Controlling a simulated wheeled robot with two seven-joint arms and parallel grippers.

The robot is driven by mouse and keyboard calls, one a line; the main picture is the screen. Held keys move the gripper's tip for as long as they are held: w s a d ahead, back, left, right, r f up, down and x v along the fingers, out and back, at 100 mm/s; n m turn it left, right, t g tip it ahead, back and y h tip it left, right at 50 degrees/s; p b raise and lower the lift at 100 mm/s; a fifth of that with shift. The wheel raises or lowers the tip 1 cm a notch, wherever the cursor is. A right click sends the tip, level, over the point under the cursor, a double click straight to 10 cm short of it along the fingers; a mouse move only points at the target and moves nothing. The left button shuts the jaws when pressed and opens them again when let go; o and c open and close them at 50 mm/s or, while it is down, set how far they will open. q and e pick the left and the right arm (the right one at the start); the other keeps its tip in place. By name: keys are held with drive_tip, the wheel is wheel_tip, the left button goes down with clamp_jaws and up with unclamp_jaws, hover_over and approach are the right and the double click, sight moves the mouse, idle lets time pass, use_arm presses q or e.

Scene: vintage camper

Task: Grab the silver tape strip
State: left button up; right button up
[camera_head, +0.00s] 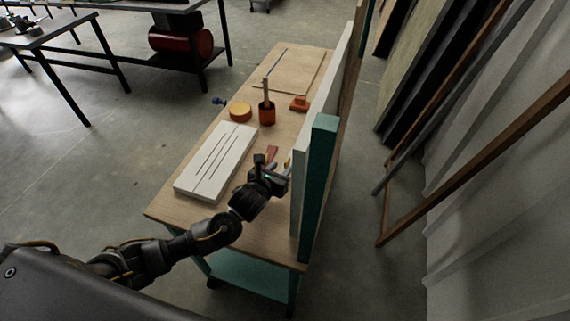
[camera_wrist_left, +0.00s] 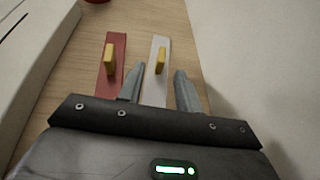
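The silver tape strip (camera_wrist_left: 153,88) lies on the wooden workbench in the left wrist view, with a small yellow block (camera_wrist_left: 160,61) standing on it. My left gripper (camera_wrist_left: 158,80) is open, and its two grey fingers are apart, one on each side of the strip. Whether either finger touches the strip cannot be told. In the head view my left gripper (camera_head: 276,171) is low over the bench beside the white upright panel and hides most of the strip. My right gripper is not in view.
A red strip (camera_wrist_left: 113,70) with its own yellow block lies just left of the silver one. A white slotted board (camera_head: 216,160) is further left. The white panel (camera_head: 299,185) rises close on the right.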

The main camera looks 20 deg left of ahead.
sight(285, 164)
use_arm(q)
drive_tip(key=shift+p+x, duration=0.4)
drive_tip(key=shift+x, duration=2.2)
drive_tip(key=shift+s+f, duration=0.1)
drive_tip(key=shift+f, duration=0.05)
drive_tip(key=c, duration=0.6)
